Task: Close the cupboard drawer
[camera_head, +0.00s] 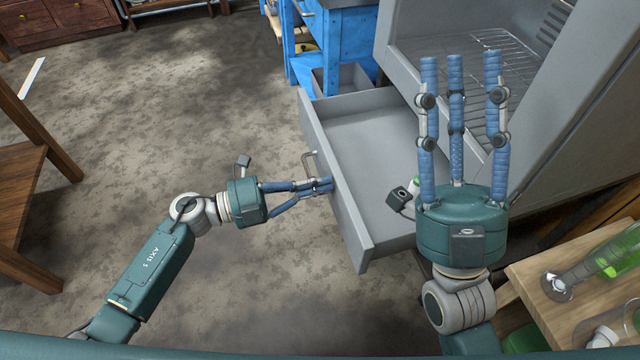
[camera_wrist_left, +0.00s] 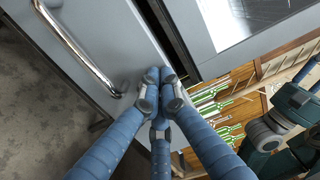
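The grey cupboard drawer (camera_head: 375,135) is pulled out and looks empty inside. Its front panel faces left and carries a metal bar handle (camera_head: 311,163), which also shows at the upper left of the left wrist view (camera_wrist_left: 78,47). My left gripper (camera_head: 328,185) has its fingers drawn together, with the tips at the outer face of the drawer front, beside the handle and not around it. In the left wrist view the fingertips (camera_wrist_left: 160,75) meet over the panel; I cannot tell whether they touch it. My right gripper (camera_head: 462,60) has its fingers raised, apart and empty, in front of the cupboard.
The grey cupboard (camera_head: 400,62) has a wire rack (camera_head: 500,70) inside. A blue bench (camera_head: 345,45) stands behind the drawer. A wooden table (camera_head: 535,290) with glassware is at the lower right. The floor left of the drawer is clear up to a wooden table (camera_head: 22,175).

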